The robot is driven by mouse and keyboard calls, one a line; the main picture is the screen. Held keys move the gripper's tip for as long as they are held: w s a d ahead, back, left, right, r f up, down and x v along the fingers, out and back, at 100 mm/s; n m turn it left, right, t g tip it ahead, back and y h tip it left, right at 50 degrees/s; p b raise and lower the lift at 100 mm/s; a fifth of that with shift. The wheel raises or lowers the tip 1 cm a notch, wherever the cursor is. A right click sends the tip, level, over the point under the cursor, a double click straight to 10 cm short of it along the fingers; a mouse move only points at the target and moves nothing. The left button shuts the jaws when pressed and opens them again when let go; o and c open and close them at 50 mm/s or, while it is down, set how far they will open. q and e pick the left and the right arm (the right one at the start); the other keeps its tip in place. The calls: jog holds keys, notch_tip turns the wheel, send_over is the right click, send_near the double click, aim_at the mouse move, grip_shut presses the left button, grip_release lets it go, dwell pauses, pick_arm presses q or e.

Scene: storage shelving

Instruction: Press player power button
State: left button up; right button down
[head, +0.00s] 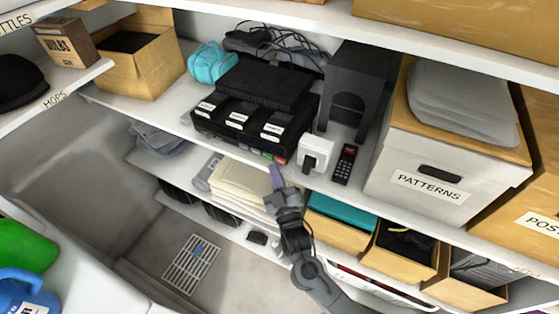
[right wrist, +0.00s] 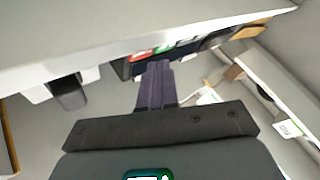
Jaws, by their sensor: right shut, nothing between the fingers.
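The player (head: 255,116) is a black box with white labels along its front edge, on the middle shelf in the head view. A thinner black device (head: 262,82) lies on top of it. A small red button and a green one (head: 267,155) show at its front right corner. In the right wrist view the red button (right wrist: 138,56) and green button (right wrist: 161,48) show just beyond the fingertips. My right gripper (head: 275,172) is shut and empty, its fingers pointing up at that corner from in front of the shelf. Contact cannot be told. My left gripper is not in view.
A white adapter with a black plug (head: 317,152) and a black remote (head: 344,163) lie right of the player. The shelf edge (right wrist: 90,50) runs close above my right gripper. A PATTERNS box (head: 436,150) stands further right.

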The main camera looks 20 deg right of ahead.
jog(key=shift+w+d, duration=0.5)
jog(key=shift+d, duration=0.15)
dwell(1.0)
jog(key=shift+s+a, duration=0.1)
jog(key=shift+a, duration=0.05)
jog(key=shift+s+a+p, duration=0.35)
jog(key=shift+s+a, duration=0.05)
jog(key=shift+a, duration=0.1)
jog(key=shift+s+a, duration=0.1)
dwell(0.4)
jog(key=s+a, duration=0.1)
jog(key=a, duration=0.1)
jog(key=s+a+p, duration=0.1)
jog(key=s, duration=0.1)
jog(key=shift+a, duration=0.35)
dwell(0.6)
